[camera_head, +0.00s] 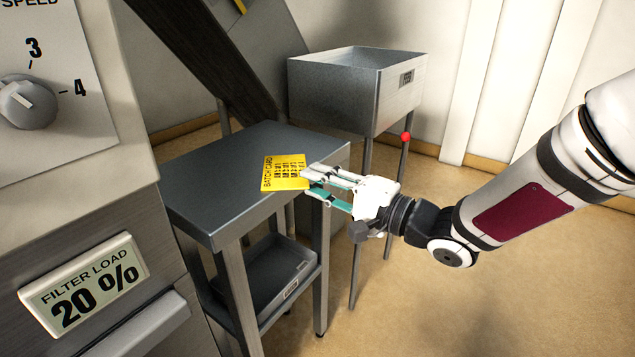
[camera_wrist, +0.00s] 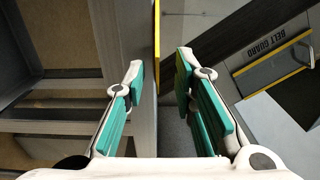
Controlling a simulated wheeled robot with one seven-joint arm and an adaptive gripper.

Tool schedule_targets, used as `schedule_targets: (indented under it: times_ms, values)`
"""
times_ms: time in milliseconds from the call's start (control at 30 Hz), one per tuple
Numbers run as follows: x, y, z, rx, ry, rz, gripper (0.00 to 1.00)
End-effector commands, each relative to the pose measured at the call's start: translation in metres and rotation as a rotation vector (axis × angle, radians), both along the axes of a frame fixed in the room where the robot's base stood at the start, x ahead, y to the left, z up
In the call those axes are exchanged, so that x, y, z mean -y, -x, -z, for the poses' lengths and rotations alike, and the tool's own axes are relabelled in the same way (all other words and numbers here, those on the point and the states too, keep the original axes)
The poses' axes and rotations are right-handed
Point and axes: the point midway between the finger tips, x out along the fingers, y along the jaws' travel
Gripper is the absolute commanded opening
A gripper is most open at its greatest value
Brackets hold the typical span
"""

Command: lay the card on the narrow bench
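The yellow batch card (camera_head: 284,172) lies flat, face up, at the right edge of the dark grey metal bench (camera_head: 215,178); it looks at rest on the top. My gripper (camera_head: 317,185) is at the card's right edge, coming from the right. In the wrist view the card (camera_wrist: 156,40) shows edge-on as a thin yellow line between my two fingertips (camera_wrist: 160,75). There is a gap on each side of it, so the fingers are open around the card's edge without gripping it. Whether the card overhangs the bench edge is hard to tell.
A tray (camera_head: 275,275) sits on the bench's lower shelf. A control cabinet (camera_head: 140,255) is close at left. The floor at right is clear.

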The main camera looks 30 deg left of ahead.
Motion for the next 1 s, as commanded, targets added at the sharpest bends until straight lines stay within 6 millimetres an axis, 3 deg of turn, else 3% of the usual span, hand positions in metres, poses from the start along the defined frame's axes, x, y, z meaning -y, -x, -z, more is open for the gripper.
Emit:
schedule_targets:
  times_ms: [500, 700, 1000]
  values:
    - [0.097, 0.006, 0.000, -0.002, 0.001, 0.006, 0.25]
    - [0.112, 0.008, 0.001, -0.002, 0.000, 0.003, 0.25]
    - [0.114, 0.007, 0.002, 0.005, 0.006, 0.007, 0.25]
